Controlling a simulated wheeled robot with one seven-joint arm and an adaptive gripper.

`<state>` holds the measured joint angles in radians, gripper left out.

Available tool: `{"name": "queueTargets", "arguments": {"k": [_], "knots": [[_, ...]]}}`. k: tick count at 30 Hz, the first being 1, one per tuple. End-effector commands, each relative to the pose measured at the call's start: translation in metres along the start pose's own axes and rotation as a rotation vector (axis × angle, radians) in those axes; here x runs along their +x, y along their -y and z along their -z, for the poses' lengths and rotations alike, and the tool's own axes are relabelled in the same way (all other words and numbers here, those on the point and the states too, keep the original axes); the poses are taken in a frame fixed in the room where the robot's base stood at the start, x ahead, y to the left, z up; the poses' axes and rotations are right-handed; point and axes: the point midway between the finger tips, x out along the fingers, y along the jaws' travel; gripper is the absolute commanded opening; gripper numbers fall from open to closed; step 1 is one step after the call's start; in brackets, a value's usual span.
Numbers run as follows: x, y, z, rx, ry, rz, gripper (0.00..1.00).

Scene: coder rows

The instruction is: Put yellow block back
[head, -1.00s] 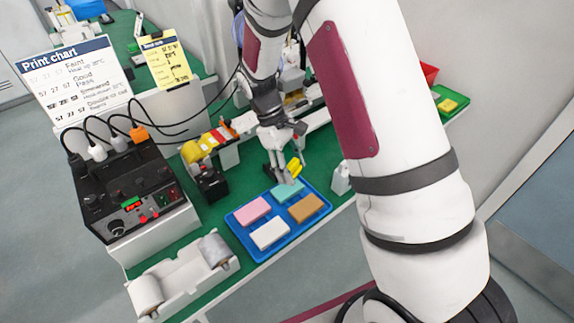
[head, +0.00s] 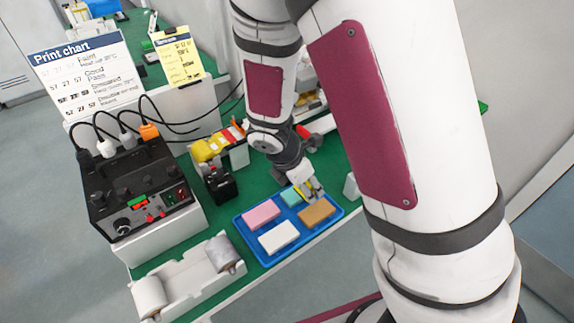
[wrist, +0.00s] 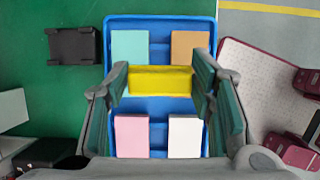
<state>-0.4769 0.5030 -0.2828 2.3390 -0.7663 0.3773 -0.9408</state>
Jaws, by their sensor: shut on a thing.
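My gripper (wrist: 160,82) is shut on the yellow block (wrist: 160,79), which lies crosswise between its two fingers in the wrist view. The block is over the middle of the blue tray (wrist: 158,20), between the two pairs of blocks; I cannot tell whether it touches the tray. A teal block (wrist: 130,46) and a tan block (wrist: 189,46) lie in its upper part, a pink block (wrist: 131,138) and a white block (wrist: 184,138) in its lower part. In the head view my gripper (head: 311,190) is at the tray's far right side, beside the teal and tan blocks.
A black box-shaped item (wrist: 73,46) stands left of the tray. The dark printer unit (head: 135,190) and a white roller holder (head: 190,278) are on the green bench further left. A white-and-maroon area (wrist: 270,85) lies to the right in the wrist view.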

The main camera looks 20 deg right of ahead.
Motion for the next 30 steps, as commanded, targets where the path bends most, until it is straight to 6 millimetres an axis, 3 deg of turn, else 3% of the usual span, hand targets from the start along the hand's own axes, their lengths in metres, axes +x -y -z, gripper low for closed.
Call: {"name": "queueTargets", "arguments": {"k": [9, 15, 23, 30], "knots": [[0.017, -0.076, -0.020, 0.007, 0.001, 0.001, 0.21], [0.025, -0.114, -0.029, 0.006, 0.001, 0.001, 0.21], [0.031, -0.127, -0.030, 0.002, 0.001, 0.004, 0.21], [0.058, -0.127, -0.019, 0.001, 0.001, 0.004, 0.21]]}}
